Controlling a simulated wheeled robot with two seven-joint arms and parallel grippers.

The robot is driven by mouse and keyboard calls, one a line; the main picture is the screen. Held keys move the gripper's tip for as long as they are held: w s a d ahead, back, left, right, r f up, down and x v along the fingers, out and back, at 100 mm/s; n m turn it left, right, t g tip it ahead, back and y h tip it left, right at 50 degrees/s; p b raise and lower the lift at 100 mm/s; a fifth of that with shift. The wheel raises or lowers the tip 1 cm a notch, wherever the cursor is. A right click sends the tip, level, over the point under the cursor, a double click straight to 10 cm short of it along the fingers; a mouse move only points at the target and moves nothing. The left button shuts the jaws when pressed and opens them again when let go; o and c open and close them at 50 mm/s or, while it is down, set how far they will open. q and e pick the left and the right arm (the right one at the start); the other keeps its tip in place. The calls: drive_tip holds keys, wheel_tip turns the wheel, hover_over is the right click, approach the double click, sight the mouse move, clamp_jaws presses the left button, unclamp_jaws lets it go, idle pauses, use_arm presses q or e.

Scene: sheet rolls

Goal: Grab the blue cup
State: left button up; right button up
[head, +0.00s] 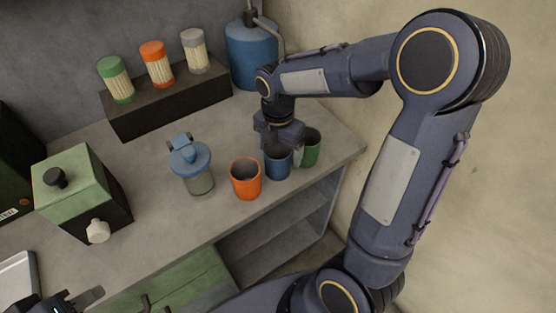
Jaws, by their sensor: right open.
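The blue cup (278,168) stands upright on the counter between the orange cup (245,180) and the green cup (311,148). My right gripper (281,146) comes down from above at the blue cup's rim and is open. One finger shows on the cup's right side, towards the green cup. The gripper hides part of the blue cup's opening, and I cannot tell whether the fingers touch it. My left gripper (78,300) is only partly in view at the bottom left corner, away from the cups.
A glass jar with a blue lid (190,165) stands left of the orange cup. A dark shelf block (165,105) with several shakers and a blue tank (250,52) are behind. A green box (80,190) stands left. The counter's front edge is close to the cups.

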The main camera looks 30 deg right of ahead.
drive_tip(key=f, duration=0.3)
drive_tip(key=shift+s+a+f, duration=0.2)
drive_tip(key=shift+f, duration=0.15)
drive_tip(key=c, duration=1.2)
